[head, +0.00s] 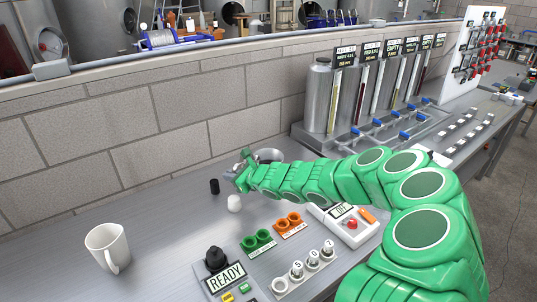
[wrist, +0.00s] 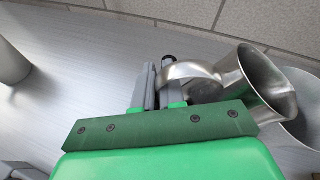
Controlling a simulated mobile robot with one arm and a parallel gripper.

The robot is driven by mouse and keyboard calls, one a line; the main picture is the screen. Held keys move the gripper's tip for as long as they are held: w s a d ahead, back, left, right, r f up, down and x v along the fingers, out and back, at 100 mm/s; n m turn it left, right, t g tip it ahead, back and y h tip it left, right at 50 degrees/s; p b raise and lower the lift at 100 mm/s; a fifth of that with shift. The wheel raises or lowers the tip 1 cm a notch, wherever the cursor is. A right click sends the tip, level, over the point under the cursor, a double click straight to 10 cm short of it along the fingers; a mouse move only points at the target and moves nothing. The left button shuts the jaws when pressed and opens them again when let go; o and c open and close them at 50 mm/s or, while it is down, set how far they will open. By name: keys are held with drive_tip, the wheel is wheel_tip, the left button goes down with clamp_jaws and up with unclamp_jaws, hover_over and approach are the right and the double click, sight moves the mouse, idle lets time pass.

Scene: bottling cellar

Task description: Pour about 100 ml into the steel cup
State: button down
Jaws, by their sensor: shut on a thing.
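My gripper (head: 242,170) is at the end of my green arm, low over the bench near the wall. In the wrist view its grey fingers (wrist: 160,92) are shut on the handle of a shiny steel vessel (wrist: 246,82). This vessel is tilted, its open mouth facing right. A second dull metal vessel (wrist: 303,112) is just beyond that mouth, partly hidden by it; it may be the steel cup. Whether the two touch, and whether liquid flows, I cannot tell. In the head view metal (head: 269,155) shows behind my gripper, mostly hidden.
A white mug (head: 106,247) stands front left. A small black cylinder (head: 214,186) and a white rounded object (head: 234,203) stand near my gripper. A control panel (head: 226,281) and a device with a red button (head: 350,225) are in front. Labelled dispensers (head: 320,95) line the wall.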

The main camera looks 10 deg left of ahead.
drive_tip(key=shift+s+a+f, duration=0.1)
drive_tip(key=shift+s+f, duration=0.05)
drive_tip(key=shift+f, duration=0.15)
drive_tip(key=shift+s+a+f+n+t+p, duration=0.2)
drive_tip(key=shift+s+f+n+t+p, duration=0.25)
drive_tip(key=shift+f+n, duration=0.2)
drive_tip(key=shift+s+a+f, duration=0.1)
drive_tip(key=shift+f, duration=0.35)
drive_tip(key=shift+s+a+f+n+t+h+p, duration=0.15)
drive_tip(key=shift+f+n+t+p, duration=0.1)
drive_tip(key=shift+f+n, duration=0.2)
drive_tip(key=shift+s+f+n+t+h+p, duration=0.2)
drive_tip(key=shift+f+n, duration=0.1)
drive_tip(key=shift+f, duration=0.15)
